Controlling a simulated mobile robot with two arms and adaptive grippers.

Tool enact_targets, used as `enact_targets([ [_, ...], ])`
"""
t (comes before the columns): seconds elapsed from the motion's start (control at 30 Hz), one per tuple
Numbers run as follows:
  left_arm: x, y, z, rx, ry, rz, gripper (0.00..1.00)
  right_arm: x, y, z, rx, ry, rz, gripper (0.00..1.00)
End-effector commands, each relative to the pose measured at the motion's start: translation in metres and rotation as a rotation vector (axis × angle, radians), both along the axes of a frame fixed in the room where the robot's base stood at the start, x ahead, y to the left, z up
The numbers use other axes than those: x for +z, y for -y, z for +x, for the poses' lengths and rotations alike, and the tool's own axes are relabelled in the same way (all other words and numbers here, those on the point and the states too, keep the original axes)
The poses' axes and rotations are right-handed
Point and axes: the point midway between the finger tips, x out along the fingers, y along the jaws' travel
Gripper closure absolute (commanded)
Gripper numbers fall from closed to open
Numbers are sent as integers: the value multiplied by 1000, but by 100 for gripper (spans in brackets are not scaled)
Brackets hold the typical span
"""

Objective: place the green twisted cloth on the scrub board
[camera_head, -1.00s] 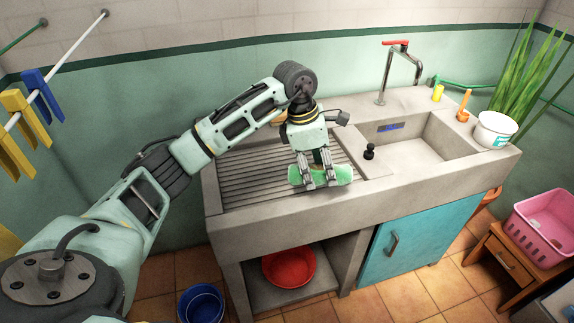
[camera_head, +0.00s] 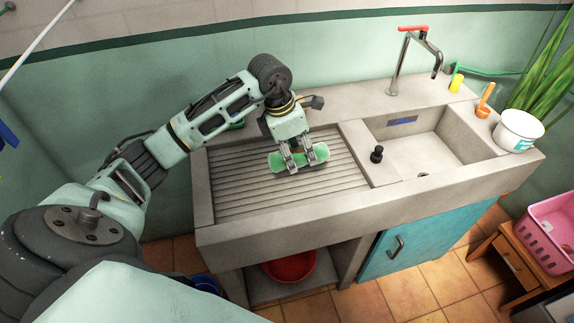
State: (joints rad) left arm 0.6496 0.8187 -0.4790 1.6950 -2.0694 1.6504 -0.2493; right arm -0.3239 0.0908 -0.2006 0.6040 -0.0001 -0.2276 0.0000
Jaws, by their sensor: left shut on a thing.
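The green twisted cloth (camera_head: 319,153) is a short, pale-green roll. My left gripper (camera_head: 291,166) points down and is shut on it, with fingers in front of the roll's middle. The scrub board (camera_head: 250,200) is the ribbed grey slab on the left half of the stone sink unit. The cloth is over the ribbed area, right of its middle; I cannot tell whether it touches the ribs. My right gripper is not in view.
A sink basin (camera_head: 445,140) lies right of the board, with a black plug (camera_head: 377,154) on the ledge between. A green item (camera_head: 236,125) lies behind the board.

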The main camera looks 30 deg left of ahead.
Motion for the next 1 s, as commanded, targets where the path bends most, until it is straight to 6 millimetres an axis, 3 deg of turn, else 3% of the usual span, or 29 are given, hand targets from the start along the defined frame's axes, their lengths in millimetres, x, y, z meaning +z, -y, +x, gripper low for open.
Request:
enact_targets([
  [0.13,-12,-12,-19,0,-2,1,90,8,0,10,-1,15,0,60],
  [0.3,-17,-15,-25,-1,2,0,90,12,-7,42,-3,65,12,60],
  [0.4,-25,-15,-26,-2,-1,-3,90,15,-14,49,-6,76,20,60],
  [0.63,-55,-15,-26,-1,0,-2,90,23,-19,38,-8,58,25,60],
  [0.8,-57,-15,-25,-1,4,0,90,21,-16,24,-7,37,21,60],
  [0.97,-61,-16,-25,-2,2,0,90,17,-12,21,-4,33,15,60],
  [1.0,-62,-16,-25,-2,2,0,57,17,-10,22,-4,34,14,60],
])
